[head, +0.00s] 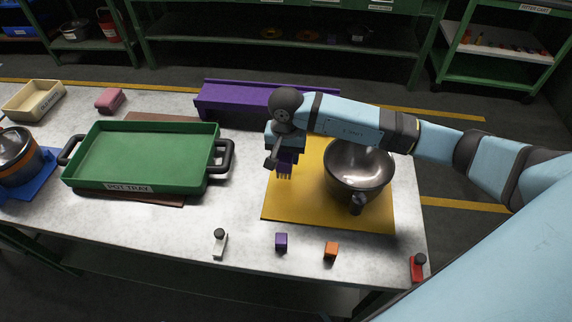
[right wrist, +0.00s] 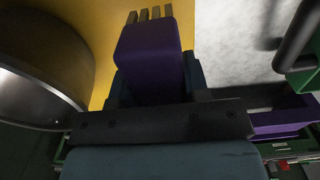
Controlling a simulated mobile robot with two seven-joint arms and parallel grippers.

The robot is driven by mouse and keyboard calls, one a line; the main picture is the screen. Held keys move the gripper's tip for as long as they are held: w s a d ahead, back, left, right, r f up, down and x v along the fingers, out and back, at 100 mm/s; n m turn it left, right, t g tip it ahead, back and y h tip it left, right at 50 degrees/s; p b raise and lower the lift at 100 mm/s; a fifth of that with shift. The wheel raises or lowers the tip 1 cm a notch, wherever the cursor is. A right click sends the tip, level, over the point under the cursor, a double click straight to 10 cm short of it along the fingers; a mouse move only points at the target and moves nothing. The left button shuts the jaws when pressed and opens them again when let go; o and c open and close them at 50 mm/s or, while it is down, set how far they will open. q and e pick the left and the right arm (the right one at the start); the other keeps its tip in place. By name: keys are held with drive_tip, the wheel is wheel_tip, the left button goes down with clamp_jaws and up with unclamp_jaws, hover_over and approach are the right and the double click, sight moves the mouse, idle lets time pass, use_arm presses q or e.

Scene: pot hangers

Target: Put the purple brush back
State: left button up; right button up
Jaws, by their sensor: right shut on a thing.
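My right gripper (head: 284,150) is shut on the purple brush (head: 287,163). The brush is a purple block with pale bristles, which point down over the left part of the yellow mat (head: 290,206). In the right wrist view the brush (right wrist: 150,62) sits in the jaws, its bristles at the far end. I cannot tell whether the bristles touch the mat. A purple tray or rack (head: 235,98) lies at the table's back edge, behind the gripper, its right part hidden by my arm. My left gripper is not in view.
A steel pan (head: 360,170) stands on the mat, right of the brush. A green pot tray (head: 140,152) is to the left. A purple cube (head: 281,241), an orange cube (head: 331,249) and a white-handled item (head: 220,243) stand along the front. A pink block (head: 109,99) lies at back left.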

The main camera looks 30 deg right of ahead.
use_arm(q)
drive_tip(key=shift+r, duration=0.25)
use_arm(e)
drive_tip(key=shift+f, duration=2.35)
drive_tip(key=shift+f, duration=0.15)
drive_tip(key=o, duration=1.1)
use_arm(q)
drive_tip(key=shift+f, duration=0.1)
use_arm(e)
drive_tip(key=shift+o, duration=0.2)
drive_tip(key=shift+r, duration=0.25)
wheel_tip(320, 180, up, 10)
drive_tip(key=shift+r+b, duration=0.2)
drive_tip(key=shift+b, duration=0.1)
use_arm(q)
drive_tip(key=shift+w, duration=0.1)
use_arm(e)
drive_tip(key=shift+r, duration=0.75)
